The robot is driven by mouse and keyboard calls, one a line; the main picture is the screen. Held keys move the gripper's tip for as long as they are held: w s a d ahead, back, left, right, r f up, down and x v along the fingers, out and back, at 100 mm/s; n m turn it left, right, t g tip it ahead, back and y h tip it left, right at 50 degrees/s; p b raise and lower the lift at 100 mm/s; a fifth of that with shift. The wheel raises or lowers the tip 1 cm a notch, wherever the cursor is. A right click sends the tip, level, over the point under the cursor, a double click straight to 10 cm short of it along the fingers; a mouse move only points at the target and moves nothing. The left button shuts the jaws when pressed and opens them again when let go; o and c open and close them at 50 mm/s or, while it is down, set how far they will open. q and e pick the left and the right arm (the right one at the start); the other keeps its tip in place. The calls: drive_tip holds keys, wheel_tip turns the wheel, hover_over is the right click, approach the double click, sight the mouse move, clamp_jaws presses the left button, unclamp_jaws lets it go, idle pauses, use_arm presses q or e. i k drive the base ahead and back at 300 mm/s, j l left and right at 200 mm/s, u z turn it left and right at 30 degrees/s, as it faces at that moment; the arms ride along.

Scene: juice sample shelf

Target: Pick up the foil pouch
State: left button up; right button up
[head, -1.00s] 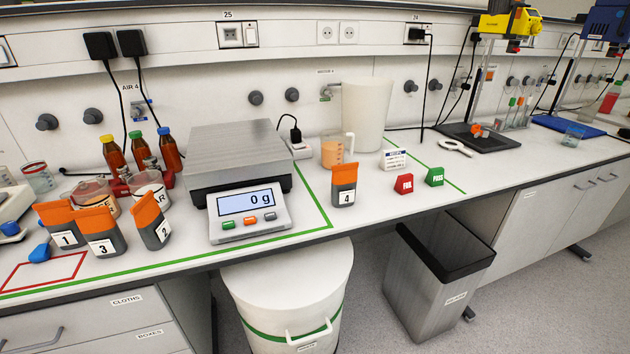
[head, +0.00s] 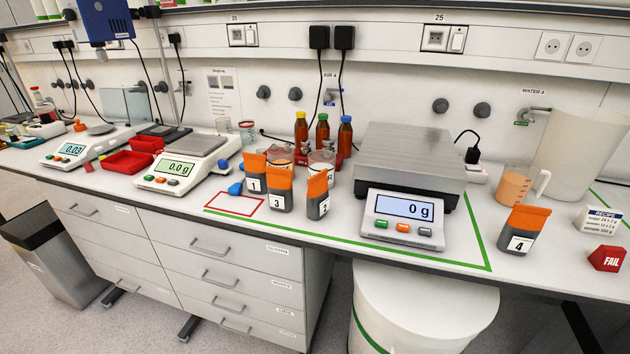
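Several orange-and-grey foil pouches stand upright on the white bench in the head view. Pouch 1 (head: 255,184), pouch 3 (head: 279,188) and pouch 2 (head: 317,195) stand close together left of the large scale. Pouch 4 (head: 523,232) stands alone to the right of that scale. The large scale (head: 410,165) has an empty plate and its display reads 0 g. Neither of my grippers is in view.
A red outlined rectangle (head: 233,204) on the bench is empty. Bottles (head: 322,135) stand behind the pouches. A beaker of orange liquid (head: 514,186) and a red FAIL block (head: 606,258) are at right. Smaller scales (head: 180,160) and red trays (head: 128,163) are at left.

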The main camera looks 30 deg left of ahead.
sight(280, 183)
drive_tip(key=u, duration=1.2)
